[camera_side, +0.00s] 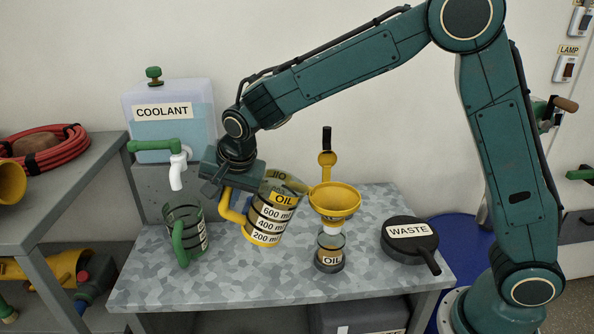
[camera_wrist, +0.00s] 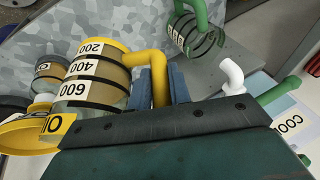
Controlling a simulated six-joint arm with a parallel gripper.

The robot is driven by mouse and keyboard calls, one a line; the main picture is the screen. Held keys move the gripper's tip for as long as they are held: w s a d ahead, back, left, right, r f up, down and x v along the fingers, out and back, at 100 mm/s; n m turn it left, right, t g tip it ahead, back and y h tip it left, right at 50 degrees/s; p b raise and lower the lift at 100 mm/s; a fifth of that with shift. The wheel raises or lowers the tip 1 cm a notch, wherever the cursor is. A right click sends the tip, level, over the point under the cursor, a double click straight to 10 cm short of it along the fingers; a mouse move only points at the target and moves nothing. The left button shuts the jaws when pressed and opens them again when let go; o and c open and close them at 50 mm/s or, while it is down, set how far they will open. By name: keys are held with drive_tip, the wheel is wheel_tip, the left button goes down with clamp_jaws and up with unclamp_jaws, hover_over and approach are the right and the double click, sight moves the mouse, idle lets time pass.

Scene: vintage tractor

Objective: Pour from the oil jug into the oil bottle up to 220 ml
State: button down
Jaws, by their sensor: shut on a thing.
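The oil jug (camera_side: 268,222), with a yellow handle and marks for 200, 400 and 600 ml, is tilted slightly to the right, its lip near the yellow funnel. My gripper (camera_side: 228,190) is shut on the jug's yellow handle, which shows between the fingers in the wrist view (camera_wrist: 158,85). The oil bottle (camera_side: 330,245), labelled OIL, stands upright on the bench. The yellow funnel (camera_side: 335,200) sits in its mouth. No stream of oil shows between jug and funnel. The bottle's fill level is too small to read.
A coolant tank (camera_side: 190,95) with a white spout (camera_side: 178,170) stands back left. A green-handled jug (camera_side: 187,232) stands below it. A black waste pan (camera_side: 409,240) lies right of the bottle. The bench front (camera_side: 220,285) is clear.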

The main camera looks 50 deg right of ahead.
drive_tip(key=shift+s+d+r, duration=0.3)
drive_tip(key=shift+s+d, duration=0.5)
drive_tip(key=shift+d, duration=0.2)
drive_tip(key=shift+s+d+r, duration=0.3)
drive_tip(key=shift+s+d, duration=0.5)
drive_tip(key=shift+d, duration=0.15)
idle(1.0)
drive_tip(key=shift+s+d+r+t+y, duration=0.15)
drive_tip(key=shift+r+t+y, duration=0.25)
drive_tip(key=shift+r, duration=0.55)
drive_tip(key=shift+s+d+r+t+y, duration=0.1)
drive_tip(key=shift+r+t+y, duration=0.3)
drive_tip(key=shift+r, duration=0.5)
idle(0.5)
drive_tip(key=shift+s+d+r+m+t+y, duration=0.15)
drive_tip(key=shift+r+t+y, duration=0.1)
drive_tip(key=shift+r, duration=0.3)
drive_tip(key=shift+s+d+r+m+t+y, duration=0.15)
drive_tip(key=shift+r+y, duration=0.15)
drive_tip(key=shift+r, duration=0.2)
drive_tip(key=shift+s+d+r+m+t+y, duration=0.15)
drive_tip(key=shift+r+t+y, duration=0.1)
drive_tip(key=shift+r, duration=0.3)
idle(0.5)
drive_tip(key=shift+d+r, duration=0.1)
drive_tip(key=shift+d, duration=0.1)
idle(0.4)
